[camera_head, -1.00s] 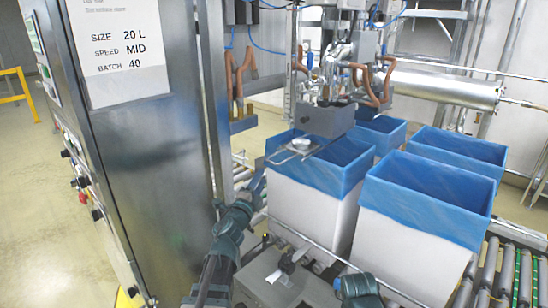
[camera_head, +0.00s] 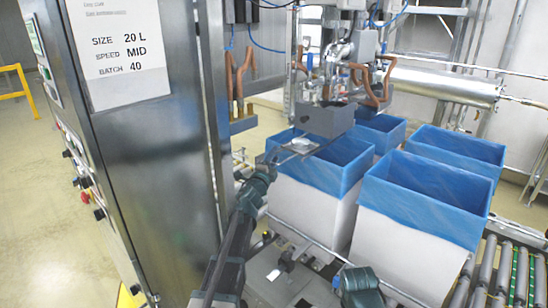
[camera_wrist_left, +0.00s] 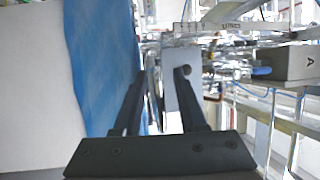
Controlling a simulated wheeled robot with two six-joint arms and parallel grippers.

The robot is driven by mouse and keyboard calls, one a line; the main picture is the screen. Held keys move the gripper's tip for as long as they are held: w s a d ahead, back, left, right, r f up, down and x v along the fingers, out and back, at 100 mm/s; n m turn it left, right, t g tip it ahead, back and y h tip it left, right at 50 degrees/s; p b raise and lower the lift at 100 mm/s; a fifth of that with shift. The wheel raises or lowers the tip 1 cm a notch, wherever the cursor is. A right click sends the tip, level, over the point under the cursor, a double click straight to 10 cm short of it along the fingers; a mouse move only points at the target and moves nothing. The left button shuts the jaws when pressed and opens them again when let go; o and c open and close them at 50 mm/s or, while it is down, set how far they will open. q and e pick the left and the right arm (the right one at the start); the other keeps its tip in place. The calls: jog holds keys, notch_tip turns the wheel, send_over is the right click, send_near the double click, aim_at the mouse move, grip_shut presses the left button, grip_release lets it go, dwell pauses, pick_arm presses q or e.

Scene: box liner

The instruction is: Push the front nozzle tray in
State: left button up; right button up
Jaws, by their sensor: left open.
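The front nozzle tray (camera_head: 299,146) is a small flat metal tray with a pale round patch. It sticks out to the left below the grey nozzle block (camera_head: 327,119), over the rim of the near-left blue-lined box (camera_head: 318,205). My left gripper (camera_head: 273,155) is at the tray's outer left end, open. I cannot tell whether it touches the tray. In the left wrist view the two dark fingers (camera_wrist_left: 161,75) stand apart, with a pale grey metal part beyond them that may be the tray.
Several white boxes with blue liners stand on the roller conveyor (camera_head: 505,265), one being the front-right box (camera_head: 415,230). A tall steel cabinet (camera_head: 150,150) stands at left. Copper-coloured pipes (camera_head: 240,80) hang beside the nozzle. In the left wrist view a blue liner (camera_wrist_left: 100,65) lies close left of the fingers.

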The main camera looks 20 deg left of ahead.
pick_arm(q)
grip_shut()
jog(key=shift+w, duration=0.15)
jog(key=shift+w+a, duration=0.1)
jog(key=shift+w, duration=0.05)
dwell(1.1)
